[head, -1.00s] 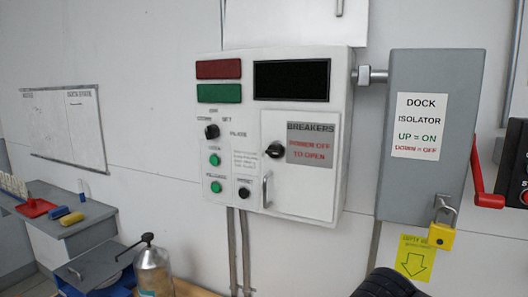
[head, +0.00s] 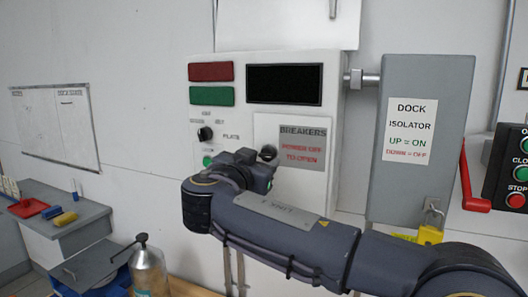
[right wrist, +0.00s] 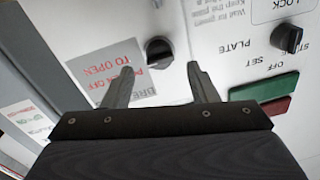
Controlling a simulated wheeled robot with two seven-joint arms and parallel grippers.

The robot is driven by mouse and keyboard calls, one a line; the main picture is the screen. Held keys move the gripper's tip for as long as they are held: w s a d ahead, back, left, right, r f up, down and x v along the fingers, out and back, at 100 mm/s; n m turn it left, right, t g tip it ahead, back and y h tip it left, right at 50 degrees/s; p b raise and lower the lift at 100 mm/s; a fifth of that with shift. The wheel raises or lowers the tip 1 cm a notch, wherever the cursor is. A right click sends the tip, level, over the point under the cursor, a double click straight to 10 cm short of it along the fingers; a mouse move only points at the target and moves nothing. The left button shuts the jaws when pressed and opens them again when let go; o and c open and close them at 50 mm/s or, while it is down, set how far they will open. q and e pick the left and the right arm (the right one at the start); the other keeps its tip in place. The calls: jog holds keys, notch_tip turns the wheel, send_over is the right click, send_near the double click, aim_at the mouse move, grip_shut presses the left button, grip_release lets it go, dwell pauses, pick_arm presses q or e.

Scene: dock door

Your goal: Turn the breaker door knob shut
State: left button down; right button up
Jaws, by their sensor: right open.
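The breaker door (head: 292,135) is a white panel with a grey BREAKERS label on the control box. It looks closed against the box. Its black knob (head: 268,152) sits left of the label, just above my right gripper (head: 262,172). In the right wrist view the knob (right wrist: 158,50) lies ahead of and between the two fingertips of my right gripper (right wrist: 160,72). The fingers are spread and empty, and I see no contact with the knob. My right arm hides the lower part of the door and its handle. My left gripper is out of view.
The grey dock isolator (head: 425,85) with a yellow padlock (head: 430,235) and red lever (head: 466,178) stands right of the box. Another black knob (head: 205,134) is at its left. A metal bottle (head: 148,270) stands at lower left.

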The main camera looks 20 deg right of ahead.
aim_at(265, 156)
jog(key=shift+p+x, duration=0.5)
jog(key=shift+x, duration=1.25)
jog(key=c, duration=0.9)
jog(key=shift+c, duration=0.2)
